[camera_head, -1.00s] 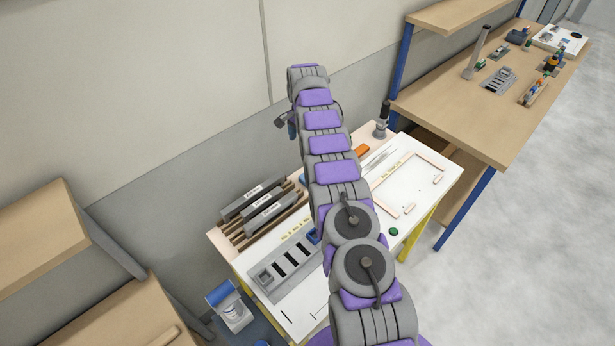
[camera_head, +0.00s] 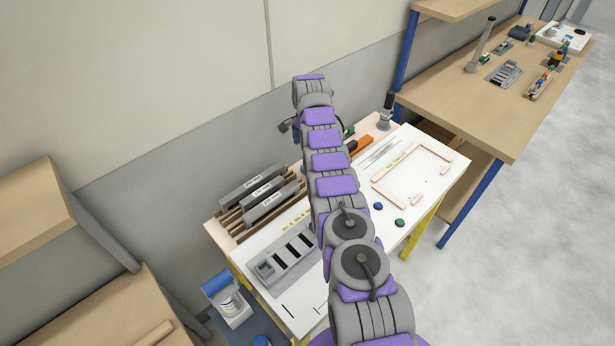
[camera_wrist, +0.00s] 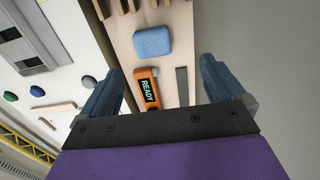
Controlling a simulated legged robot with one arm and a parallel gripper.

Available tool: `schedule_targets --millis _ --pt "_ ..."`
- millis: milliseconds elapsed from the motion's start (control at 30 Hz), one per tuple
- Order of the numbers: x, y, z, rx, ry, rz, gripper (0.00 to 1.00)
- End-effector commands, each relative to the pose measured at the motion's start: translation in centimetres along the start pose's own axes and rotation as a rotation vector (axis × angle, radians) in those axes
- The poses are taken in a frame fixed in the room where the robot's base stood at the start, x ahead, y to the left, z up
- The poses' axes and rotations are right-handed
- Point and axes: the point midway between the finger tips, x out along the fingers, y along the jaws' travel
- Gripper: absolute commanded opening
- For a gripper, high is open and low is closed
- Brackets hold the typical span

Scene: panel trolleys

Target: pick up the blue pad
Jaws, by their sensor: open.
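The blue pad (camera_wrist: 152,42) shows in the wrist view as a rounded block. It lies on the light wooden strip, beyond my fingertips. My gripper (camera_wrist: 162,68) is open, with one finger on each side of the picture and nothing held. The pad lies apart from both fingers, a little left of the middle of the gap. In the head view my arm covers the place behind it, and I cannot make out the pad there. Part of my gripper (camera_head: 290,127) shows at the far end of the arm.
An orange device reading READY (camera_wrist: 147,90) lies near the left finger, with a dark flat bar (camera_wrist: 182,86) beside it. Brown slotted wood stands beyond the pad. The white board holds a grey slotted tray (camera_head: 285,262), a blue disc (camera_head: 378,206) and a green disc (camera_head: 400,222).

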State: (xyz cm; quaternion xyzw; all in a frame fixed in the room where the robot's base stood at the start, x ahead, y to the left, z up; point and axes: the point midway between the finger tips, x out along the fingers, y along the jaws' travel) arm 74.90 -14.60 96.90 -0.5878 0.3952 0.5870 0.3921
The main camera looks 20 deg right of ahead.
Motion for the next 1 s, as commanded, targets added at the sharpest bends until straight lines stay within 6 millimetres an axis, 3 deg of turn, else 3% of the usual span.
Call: schedule_targets --millis 400,767,1000 --pt "5.6 0.3 -0.1 0.003 -0.001 0.003 0.96" --pt "6.4 0.5 0.1 0.002 0.000 0.002 0.96" --pt "8.4 1.1 0.4 0.003 -0.002 0.003 0.96"
